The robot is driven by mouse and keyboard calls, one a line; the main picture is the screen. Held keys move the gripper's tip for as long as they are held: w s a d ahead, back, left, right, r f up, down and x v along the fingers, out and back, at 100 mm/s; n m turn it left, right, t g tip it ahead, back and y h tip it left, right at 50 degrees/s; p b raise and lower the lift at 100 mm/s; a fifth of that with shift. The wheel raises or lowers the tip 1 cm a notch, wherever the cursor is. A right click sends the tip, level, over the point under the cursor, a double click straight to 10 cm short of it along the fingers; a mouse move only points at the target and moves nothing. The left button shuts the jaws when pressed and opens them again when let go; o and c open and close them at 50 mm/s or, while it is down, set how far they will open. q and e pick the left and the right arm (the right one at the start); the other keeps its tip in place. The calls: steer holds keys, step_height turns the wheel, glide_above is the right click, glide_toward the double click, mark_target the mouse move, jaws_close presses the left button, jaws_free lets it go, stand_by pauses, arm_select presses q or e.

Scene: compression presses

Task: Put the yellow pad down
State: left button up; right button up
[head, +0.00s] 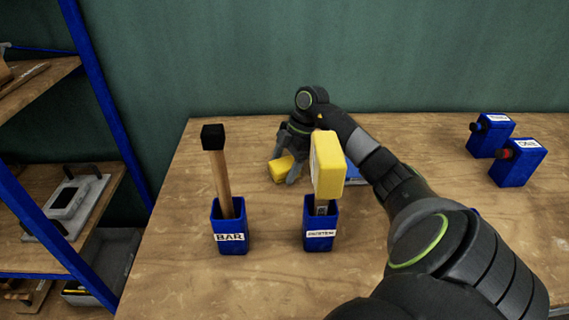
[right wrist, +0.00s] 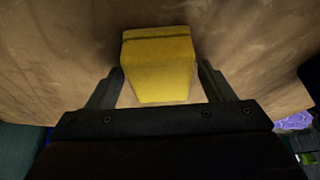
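The yellow pad (head: 281,168) is at the back of the wooden table, behind the two blue holders. My right gripper (head: 293,168) is over it, pointing down at the table. In the right wrist view the pad (right wrist: 158,65) sits between the two fingertips (right wrist: 160,72), with a thin gap at each side, so the fingers look open around it. The pad appears to rest on the table. Part of it is hidden by the gripper in the head view. My left gripper is not in view.
A blue holder marked BAR (head: 229,237) holds a black-tipped wooden stick (head: 223,170). Another blue holder (head: 319,240) holds a yellow-headed tool (head: 328,165), close in front of my right gripper. Two blue boxes (head: 517,165) stand at the right. Shelves (head: 65,190) are at the left.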

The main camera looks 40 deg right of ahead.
steer(key=shift+r, duration=0.1)
steer(key=shift+r, duration=0.2)
steer(key=b+v, duration=0.1)
steer(key=v, duration=1)
steer(key=shift+r, duration=0.4)
steer(key=shift+s+d, duration=0.1)
steer(key=shift+d, duration=0.05)
